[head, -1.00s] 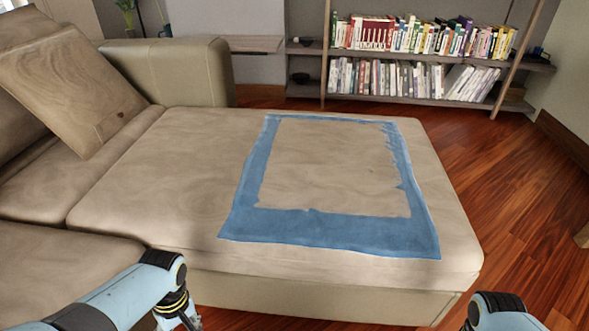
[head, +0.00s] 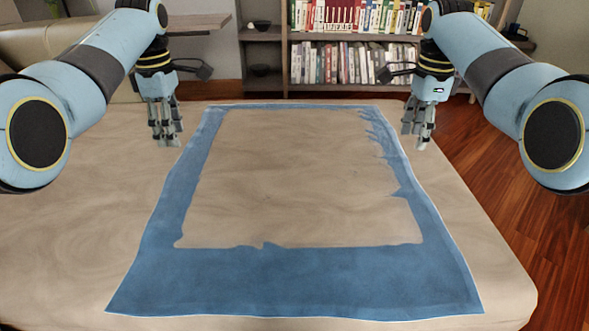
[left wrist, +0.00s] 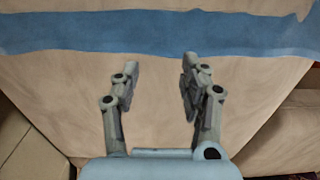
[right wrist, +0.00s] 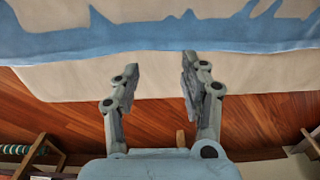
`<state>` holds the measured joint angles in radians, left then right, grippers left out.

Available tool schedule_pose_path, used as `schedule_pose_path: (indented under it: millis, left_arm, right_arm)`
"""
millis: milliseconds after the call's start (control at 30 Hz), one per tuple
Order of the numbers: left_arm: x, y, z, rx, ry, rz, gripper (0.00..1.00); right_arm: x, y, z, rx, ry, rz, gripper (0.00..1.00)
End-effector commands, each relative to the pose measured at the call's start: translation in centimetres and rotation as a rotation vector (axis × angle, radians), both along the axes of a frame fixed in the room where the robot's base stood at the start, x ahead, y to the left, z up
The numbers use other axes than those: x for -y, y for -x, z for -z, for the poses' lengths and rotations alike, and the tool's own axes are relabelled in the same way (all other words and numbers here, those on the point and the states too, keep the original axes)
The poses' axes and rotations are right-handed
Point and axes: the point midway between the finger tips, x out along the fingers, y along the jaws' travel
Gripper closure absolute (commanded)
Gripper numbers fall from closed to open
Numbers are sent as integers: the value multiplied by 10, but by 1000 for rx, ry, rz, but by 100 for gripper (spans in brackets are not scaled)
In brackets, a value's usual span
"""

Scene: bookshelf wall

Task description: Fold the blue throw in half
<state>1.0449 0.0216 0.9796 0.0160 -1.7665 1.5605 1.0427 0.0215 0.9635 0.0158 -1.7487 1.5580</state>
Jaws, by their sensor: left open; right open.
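The blue throw (head: 300,282) lies flat and spread out on the beige sofa seat (head: 60,240). It shows as a blue border around a beige middle, with a ragged inner edge at the right. My left gripper (head: 166,142) is open and empty, above the seat just left of the throw's far left part. My right gripper (head: 416,142) is open and empty, just right of its far right part. The throw's blue edge runs across the left wrist view (left wrist: 150,33) and the right wrist view (right wrist: 140,38), beyond the fingertips and apart from them.
A bookshelf (head: 350,38) with several books stands behind the seat. A sofa armrest (head: 60,55) is at the back left. Wooden floor (head: 510,190) lies past the seat's right edge. The seat's left side is bare.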

Motion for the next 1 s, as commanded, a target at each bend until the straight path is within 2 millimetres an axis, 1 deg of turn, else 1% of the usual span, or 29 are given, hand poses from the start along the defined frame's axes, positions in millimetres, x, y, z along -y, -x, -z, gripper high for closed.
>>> schedule_pose_path:
  millis: [200,300,400,533,833,933,1000]
  left_arm:
    - [0,-1,39,-11,0,1,56]
    - [0,-1,55,-12,0,1,56]
    - [0,-2,65,-11,0,1,56]
    - [0,-2,72,-9,0,1,56]
    - [0,-1,74,-10,0,1,56]
    - [0,0,82,-15,0,1,56]
    - [0,0,79,-14,0,1,60]
  right_arm:
    - [0,-1,39,-11,0,-1,56]
    - [0,-1,55,-12,0,-1,56]
    - [0,-2,65,-9,0,-1,56]
    - [0,-2,73,-9,0,-1,56]
    - [0,-2,74,-9,0,-1,56]
    - [0,0,82,-15,0,-1,56]
    - [0,0,79,-13,0,-1,60]
